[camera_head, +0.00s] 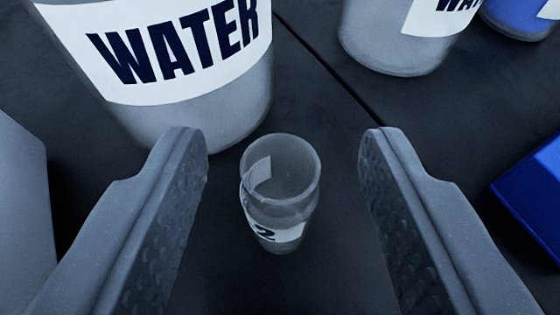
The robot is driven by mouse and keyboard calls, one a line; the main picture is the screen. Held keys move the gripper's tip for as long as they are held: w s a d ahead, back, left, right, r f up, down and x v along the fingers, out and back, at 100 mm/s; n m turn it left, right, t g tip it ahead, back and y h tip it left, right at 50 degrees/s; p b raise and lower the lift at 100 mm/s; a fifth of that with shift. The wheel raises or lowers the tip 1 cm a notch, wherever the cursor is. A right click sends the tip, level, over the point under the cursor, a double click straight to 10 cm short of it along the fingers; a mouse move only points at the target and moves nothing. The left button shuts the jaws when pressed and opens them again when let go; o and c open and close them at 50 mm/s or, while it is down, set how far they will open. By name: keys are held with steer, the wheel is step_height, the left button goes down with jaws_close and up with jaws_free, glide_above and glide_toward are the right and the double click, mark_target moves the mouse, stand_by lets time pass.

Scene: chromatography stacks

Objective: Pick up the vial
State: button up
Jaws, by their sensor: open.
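A small clear vial (281,190) with a white label marked "2" stands upright on the dark surface in the middle of the view. Its open round mouth faces up toward the camera, and it looks empty. My gripper (277,145) is open, with one grey textured finger on each side of the vial. Neither finger touches the vial.
A large container labelled "WATER" (185,60) stands just behind the vial, close to the left fingertip. A second labelled container (385,45) and a blue one (520,15) stand at the back right. A blue block (535,195) lies at the right edge. A grey object (22,215) is at left.

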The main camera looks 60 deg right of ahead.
jaws_close()
steer(key=shift+r, duration=0.15)
